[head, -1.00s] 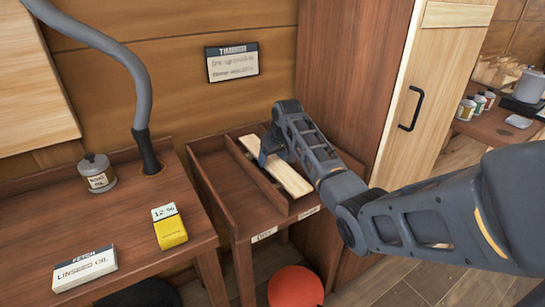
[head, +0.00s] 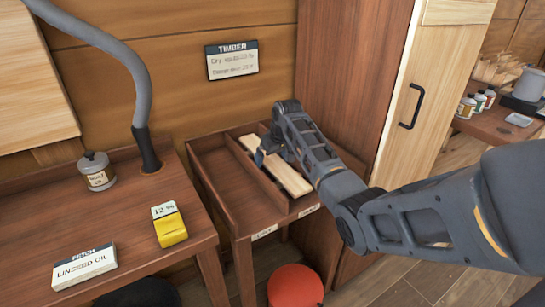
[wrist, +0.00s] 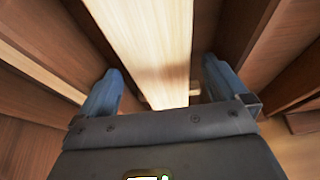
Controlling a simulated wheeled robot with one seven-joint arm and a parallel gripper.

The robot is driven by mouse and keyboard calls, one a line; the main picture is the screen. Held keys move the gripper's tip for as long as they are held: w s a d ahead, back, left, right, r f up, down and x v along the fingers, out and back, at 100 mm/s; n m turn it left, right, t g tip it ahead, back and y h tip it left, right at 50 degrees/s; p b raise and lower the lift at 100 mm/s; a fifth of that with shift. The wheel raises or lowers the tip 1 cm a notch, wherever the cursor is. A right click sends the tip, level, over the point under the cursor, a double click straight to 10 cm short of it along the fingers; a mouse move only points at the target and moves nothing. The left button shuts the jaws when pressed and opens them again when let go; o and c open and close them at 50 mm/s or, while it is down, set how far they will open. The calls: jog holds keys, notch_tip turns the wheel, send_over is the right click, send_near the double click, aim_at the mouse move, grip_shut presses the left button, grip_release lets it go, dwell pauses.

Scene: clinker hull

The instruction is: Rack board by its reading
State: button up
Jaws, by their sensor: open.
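The pale wooden board (head: 288,178) lies lengthwise in the right-hand bay of the two-bay rack (head: 222,195). My gripper (head: 268,150) is over the board, near its middle. In the wrist view the board (wrist: 150,45) runs between my two blue fingers (wrist: 160,95), which stand apart with gaps on both sides. The left-hand bay is empty. The yellow meter (head: 171,229) lies on the bench and its display reads 12 %. The timber sign (head: 232,62) on the wall has a "Dry" line and a second line, both too blurred to read surely.
A tall cabinet (head: 345,80) stands close right of the rack. A red stool (head: 296,286) is in front.

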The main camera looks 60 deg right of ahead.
jog(key=shift+v, duration=3.85)
